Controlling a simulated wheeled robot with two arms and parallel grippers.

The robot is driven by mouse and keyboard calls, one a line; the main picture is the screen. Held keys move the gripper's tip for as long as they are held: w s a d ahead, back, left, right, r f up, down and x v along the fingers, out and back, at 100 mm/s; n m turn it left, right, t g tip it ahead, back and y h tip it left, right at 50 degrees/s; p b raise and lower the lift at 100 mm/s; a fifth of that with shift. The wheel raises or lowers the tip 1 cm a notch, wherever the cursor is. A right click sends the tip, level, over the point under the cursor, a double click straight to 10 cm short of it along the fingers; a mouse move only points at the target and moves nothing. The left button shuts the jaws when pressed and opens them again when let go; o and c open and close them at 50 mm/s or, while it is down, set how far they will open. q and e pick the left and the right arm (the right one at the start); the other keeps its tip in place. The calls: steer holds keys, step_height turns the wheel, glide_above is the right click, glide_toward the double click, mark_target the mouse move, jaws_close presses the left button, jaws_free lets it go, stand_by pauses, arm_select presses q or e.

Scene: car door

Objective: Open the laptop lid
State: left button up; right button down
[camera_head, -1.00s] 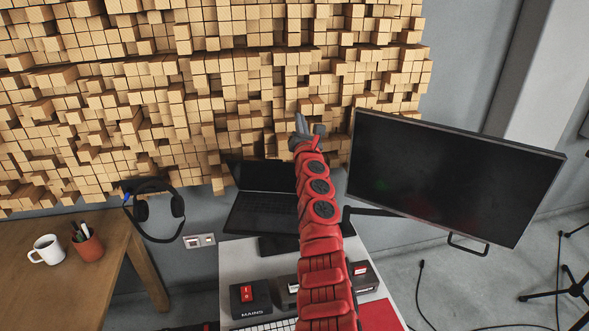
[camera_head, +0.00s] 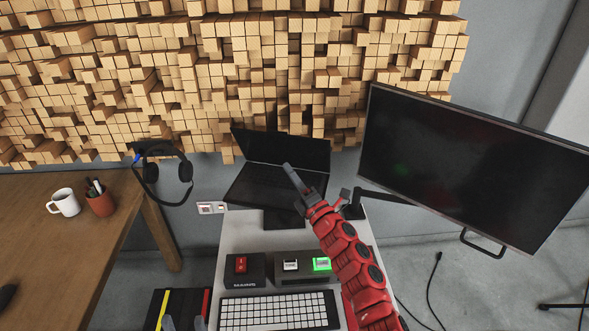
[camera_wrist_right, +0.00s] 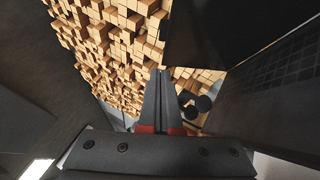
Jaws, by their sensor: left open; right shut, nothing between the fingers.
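The black laptop stands at the back of the white desk with its lid (camera_head: 278,150) raised and its dark screen facing me. Its base (camera_head: 262,187) lies flat. My right gripper (camera_head: 288,168) is shut and empty, its fingers pointing up in front of the laptop's right part; whether it touches the laptop is unclear. In the right wrist view the closed fingers (camera_wrist_right: 163,75) show between a dark panel above and a dark keyed surface at right, which looks like the laptop keyboard (camera_wrist_right: 285,68). My left gripper (camera_head: 184,323) is open and empty at the bottom edge.
A large monitor (camera_head: 470,170) on an arm stands at right. A MAINS box (camera_head: 243,270), a box with a green-lit button (camera_head: 321,264) and a white keyboard (camera_head: 280,311) are on the desk's front. Headphones (camera_head: 163,172) hang left; a mug (camera_head: 65,203) is on the wooden table.

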steer(key=p, duration=0.3)
glide_toward(274, 132)
steer(key=w+a, duration=0.3)
steer(key=a, duration=0.1)
steer(key=shift+w+d+r, duration=0.6)
steer(key=shift+w+r, duration=0.25)
steer(key=shift+w, duration=0.05)
steer(key=shift+w+r, duration=0.1)
steer(key=w, duration=0.1)
steer(key=w+d+r+m+h+p, duration=0.1)
steer(key=w+r+m+g, duration=0.1)
steer(key=w, duration=0.1)
steer(key=shift+d+r+h, duration=0.1)
steer(key=shift+d+h, duration=0.2)
steer(key=shift+h, duration=0.1)
steer(key=shift+m+g, duration=0.3)
steer(key=shift+m, duration=0.2)
steer(key=w+b, duration=0.1)
steer(key=b, duration=0.2)
steer(key=w+b, duration=0.1)
steer(key=b, duration=0.1)
steer(key=w+d+r+b, duration=0.1)
steer(key=w+b, duration=0.1)
steer(key=b, duration=0.1)
steer(key=shift+b, duration=0.35)
